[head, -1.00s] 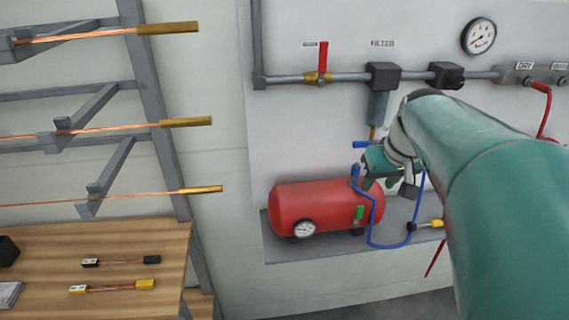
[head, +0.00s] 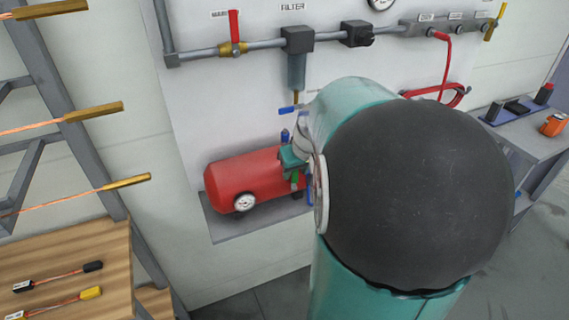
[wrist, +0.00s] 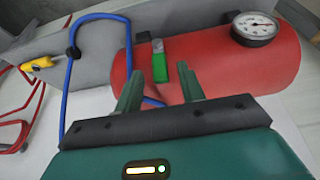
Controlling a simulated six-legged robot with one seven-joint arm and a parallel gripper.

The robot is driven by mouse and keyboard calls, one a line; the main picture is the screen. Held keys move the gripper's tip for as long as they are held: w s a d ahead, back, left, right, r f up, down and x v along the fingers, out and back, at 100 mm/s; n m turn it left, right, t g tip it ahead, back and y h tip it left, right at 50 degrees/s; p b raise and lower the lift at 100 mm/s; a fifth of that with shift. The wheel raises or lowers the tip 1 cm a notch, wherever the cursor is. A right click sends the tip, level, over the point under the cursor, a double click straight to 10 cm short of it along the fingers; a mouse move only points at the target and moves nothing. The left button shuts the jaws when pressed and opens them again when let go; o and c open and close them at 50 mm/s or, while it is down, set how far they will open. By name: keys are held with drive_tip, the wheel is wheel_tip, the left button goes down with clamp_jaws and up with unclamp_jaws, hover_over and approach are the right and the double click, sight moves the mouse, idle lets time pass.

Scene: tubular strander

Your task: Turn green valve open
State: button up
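The green valve handle (wrist: 159,62) stands upright against the red tank (wrist: 215,65) in the wrist view. My gripper (wrist: 159,74) is open, one finger on each side of the handle's line, with the handle showing in the gap just beyond the fingertips. I cannot tell whether the fingers touch it. In the head view, my gripper (head: 292,160) is at the right end of the red tank (head: 245,178), and a bit of the green handle (head: 295,177) shows below it. My own arm hides the area to the right.
A round gauge (wrist: 254,28) is on the tank. A blue hose (wrist: 72,75) loops left of the handle in the wrist view. A pipe with a red-handled valve (head: 234,28) and a filter (head: 297,65) is above. A wooden table (head: 65,260) stands left.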

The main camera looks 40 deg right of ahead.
drive_tip(key=shift+f, duration=0.15)
clamp_jaws()
